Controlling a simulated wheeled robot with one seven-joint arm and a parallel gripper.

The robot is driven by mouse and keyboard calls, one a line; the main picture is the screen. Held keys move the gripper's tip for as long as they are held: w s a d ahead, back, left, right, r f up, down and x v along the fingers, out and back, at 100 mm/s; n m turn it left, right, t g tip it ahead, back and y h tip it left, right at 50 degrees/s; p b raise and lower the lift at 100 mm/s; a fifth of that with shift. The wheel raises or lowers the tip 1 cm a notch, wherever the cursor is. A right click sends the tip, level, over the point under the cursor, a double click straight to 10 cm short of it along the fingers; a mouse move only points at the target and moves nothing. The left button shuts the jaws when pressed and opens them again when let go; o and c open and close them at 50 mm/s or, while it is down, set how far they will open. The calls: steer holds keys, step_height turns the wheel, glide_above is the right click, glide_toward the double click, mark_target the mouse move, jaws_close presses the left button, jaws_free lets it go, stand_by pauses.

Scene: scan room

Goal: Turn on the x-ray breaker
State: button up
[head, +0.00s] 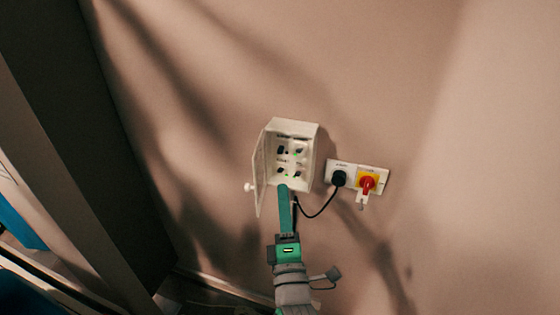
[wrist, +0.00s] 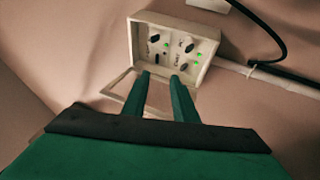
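A white breaker box (head: 309,165) is mounted on the wall with its door (head: 260,172) swung open to the left. It also shows in the wrist view (wrist: 205,72). Inside is a panel with several dark switches and small green lights. The labels are too small to read, so I cannot tell which is the x-ray breaker. My gripper (head: 284,188) is at the box's lower front edge. In the wrist view my gripper (wrist: 160,75) has its two green fingers slightly apart, with nothing between them, before the lower switches.
A white wall plate (head: 352,170) right of the box holds a black plug (head: 339,178) and a red rotary switch on yellow (head: 367,183). A black cable (head: 318,212) hangs from the plug. A dark panel (head: 90,130) stands at the left. The wall right of the plate is bare.

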mark_target(281, 150)
steer(key=shift+n, duration=0.3)
steer(key=shift+r+x, duration=0.15)
steer(key=shift+x, duration=2.7)
steer(key=shift+r+x, duration=0.15)
steer(key=shift+x, duration=2.65)
jaws_close()
